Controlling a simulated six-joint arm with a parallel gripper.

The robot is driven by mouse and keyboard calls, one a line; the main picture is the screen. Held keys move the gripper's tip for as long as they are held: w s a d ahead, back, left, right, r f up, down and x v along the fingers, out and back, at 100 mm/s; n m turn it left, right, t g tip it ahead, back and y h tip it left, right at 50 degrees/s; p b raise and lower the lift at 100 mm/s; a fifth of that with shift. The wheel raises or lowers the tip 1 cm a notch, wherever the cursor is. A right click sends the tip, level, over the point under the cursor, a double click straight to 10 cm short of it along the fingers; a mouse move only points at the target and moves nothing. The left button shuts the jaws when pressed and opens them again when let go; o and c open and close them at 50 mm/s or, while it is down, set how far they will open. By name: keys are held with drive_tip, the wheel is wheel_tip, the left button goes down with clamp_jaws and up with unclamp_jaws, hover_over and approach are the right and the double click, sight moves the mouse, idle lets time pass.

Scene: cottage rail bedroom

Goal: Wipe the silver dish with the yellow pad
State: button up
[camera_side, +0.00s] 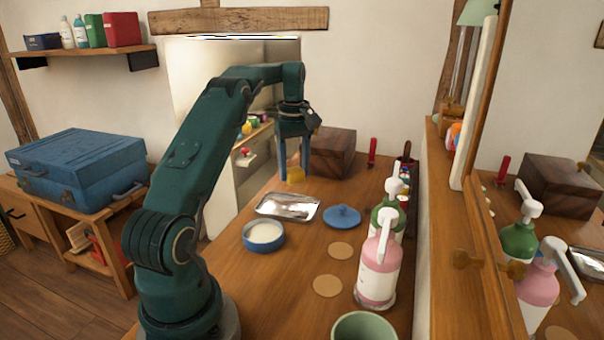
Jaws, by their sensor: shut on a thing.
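The silver dish (287,207) is a shallow, shiny rectangular tray lying on the wooden table near its left edge. My gripper (294,172) points down just behind the dish. It is shut on the yellow pad (296,175), which shows between its blue fingers. The pad looks a little above the table, beyond the dish's far edge; whether it touches anything cannot be told.
A blue bowl with white contents (263,246) and a blue lid (342,217) stand near the dish. A dark wooden box (333,153) is behind my gripper. Green (386,217) and pink (378,270) pump bottles stand right.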

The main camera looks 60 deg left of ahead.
hover_over(292, 208)
drive_tip(key=shift+w+d+f, duration=0.1)
drive_tip(key=shift+d+f, duration=0.05)
drive_tip(key=shift+f, duration=1.5)
drive_tip(key=shift+w+d+f, duration=0.1)
drive_tip(key=shift+d+f, duration=0.05)
drive_tip(key=shift+f, duration=1.5)
drive_tip(key=shift+s+a+f, duration=0.15)
drive_tip(key=shift+f, duration=0.2)
drive_tip(key=shift+s+a+f, duration=0.1)
drive_tip(key=shift+f, duration=0.25)
drive_tip(key=shift+s+a, duration=1)
drive_tip(key=shift+s, duration=0.15)
drive_tip(key=shift+w+d, duration=1.05)
drive_tip(key=shift+w, duration=0.15)
drive_tip(key=shift+w+d+r, duration=0.1)
drive_tip(key=shift+w+r, duration=0.05)
drive_tip(key=shift+r, duration=0.45)
drive_tip(key=shift+w+d+r, duration=0.1)
drive_tip(key=shift+r, duration=3.35)
